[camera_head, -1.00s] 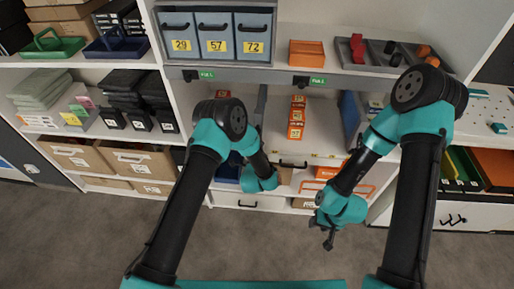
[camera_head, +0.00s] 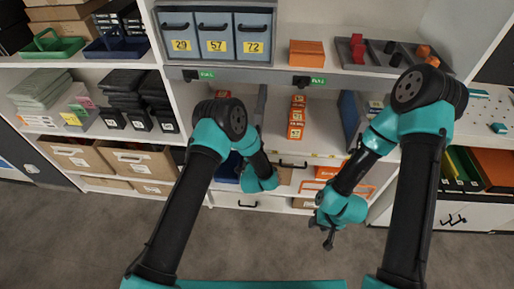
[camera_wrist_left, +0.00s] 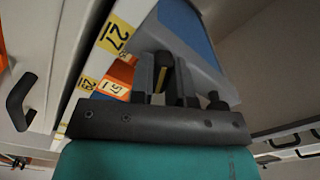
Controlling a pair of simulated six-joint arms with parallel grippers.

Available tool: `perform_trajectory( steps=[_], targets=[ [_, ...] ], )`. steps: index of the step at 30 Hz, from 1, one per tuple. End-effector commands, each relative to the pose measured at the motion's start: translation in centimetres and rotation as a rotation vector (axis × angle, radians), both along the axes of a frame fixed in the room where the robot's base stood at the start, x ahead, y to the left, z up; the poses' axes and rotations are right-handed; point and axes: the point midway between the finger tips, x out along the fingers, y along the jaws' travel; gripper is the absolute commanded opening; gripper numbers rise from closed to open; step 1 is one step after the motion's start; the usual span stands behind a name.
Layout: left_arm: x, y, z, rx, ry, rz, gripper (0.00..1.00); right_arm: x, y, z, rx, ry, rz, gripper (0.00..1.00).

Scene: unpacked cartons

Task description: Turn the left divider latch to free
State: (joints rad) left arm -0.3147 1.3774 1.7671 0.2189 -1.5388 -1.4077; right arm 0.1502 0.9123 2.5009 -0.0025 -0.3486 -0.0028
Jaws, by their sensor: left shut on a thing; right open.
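My left gripper is hidden behind its own arm in the head view, at the middle shelf. In the left wrist view my left gripper (camera_wrist_left: 166,82) has its fingers closed around a small dark piece with a tan face, which looks like the left divider latch (camera_wrist_left: 165,61). The fingers cover most of it, so its turn angle cannot be told. A grey panel, apparently the left divider (camera_wrist_left: 203,69), stands right behind it; it also shows in the head view (camera_head: 260,105). My right gripper (camera_head: 329,238) is open and empty, low in front of the shelves.
Orange boxes (camera_head: 297,117) stand in a row on the middle shelf, right of the divider. Blue bins (camera_head: 217,45) and a grey tray (camera_head: 376,55) sit on the shelf above. The floor in front is clear.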

Motion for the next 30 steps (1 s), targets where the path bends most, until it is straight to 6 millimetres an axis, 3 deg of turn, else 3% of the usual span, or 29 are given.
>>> perform_trajectory(
  steps=[30],
  targets=[
    [-0.04,-0.01,-0.02,-0.921,0.095,0.0,0.0,0.0,0.0,0.0,0.0,0.0,0.0,0.43]
  ],
)
